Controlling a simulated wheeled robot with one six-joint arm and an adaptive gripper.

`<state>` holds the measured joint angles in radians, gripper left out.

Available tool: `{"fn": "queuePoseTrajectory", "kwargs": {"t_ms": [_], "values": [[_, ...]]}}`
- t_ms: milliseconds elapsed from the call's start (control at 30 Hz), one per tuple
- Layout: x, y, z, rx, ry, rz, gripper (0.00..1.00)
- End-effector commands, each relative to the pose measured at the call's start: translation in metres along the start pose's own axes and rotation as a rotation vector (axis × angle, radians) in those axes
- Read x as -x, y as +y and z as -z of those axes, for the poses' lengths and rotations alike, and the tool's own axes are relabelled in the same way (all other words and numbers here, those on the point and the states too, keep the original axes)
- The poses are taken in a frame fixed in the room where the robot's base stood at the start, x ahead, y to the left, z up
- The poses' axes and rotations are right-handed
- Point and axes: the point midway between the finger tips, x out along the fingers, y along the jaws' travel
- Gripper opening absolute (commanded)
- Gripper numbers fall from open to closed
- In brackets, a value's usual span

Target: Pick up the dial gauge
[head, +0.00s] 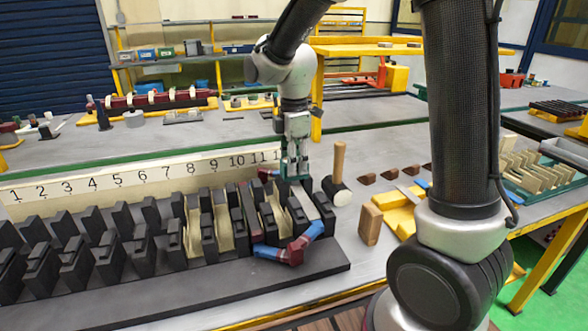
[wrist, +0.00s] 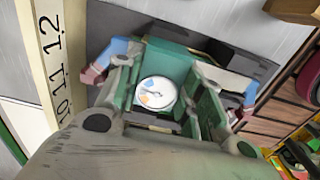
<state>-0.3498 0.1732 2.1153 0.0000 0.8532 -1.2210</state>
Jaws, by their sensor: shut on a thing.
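The dial gauge (wrist: 156,92) has a round white face with small coloured marks on a green body. In the wrist view it sits between the two green-grey fingers of my gripper (wrist: 165,95), which are shut on it. In the head view my gripper (head: 292,172) points down at the right end of the black slotted stator block (head: 225,293), close to the numbers 10 and 11. The gauge is mostly hidden by the fingers in that view. I cannot tell whether it touches the block.
A mallet (head: 338,185) stands just right of my gripper. A wooden block (head: 370,224) and a yellow tray (head: 401,218) lie further right. A red and blue coil piece (head: 290,251) lies at the block's front. A numbered white strip (head: 140,175) runs behind the block.

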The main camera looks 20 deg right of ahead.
Motion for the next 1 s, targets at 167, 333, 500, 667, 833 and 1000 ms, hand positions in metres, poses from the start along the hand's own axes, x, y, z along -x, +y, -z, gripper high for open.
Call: {"fn": "queuePoseTrajectory", "kwargs": {"t_ms": [167,333,500,667,833,1000], "values": [[0.000,0.000,0.000,0.000,0.000,-0.001,0.13],[0.010,0.001,0.000,0.000,0.001,-0.004,0.13],[0.043,0.001,0.000,0.000,0.002,-0.005,0.13],[0.076,0.001,0.000,0.000,0.001,-0.004,0.13],[0.100,0.001,0.000,0.000,0.001,-0.002,0.13],[0.116,0.001,0.000,0.000,0.001,-0.002,0.13]]}}
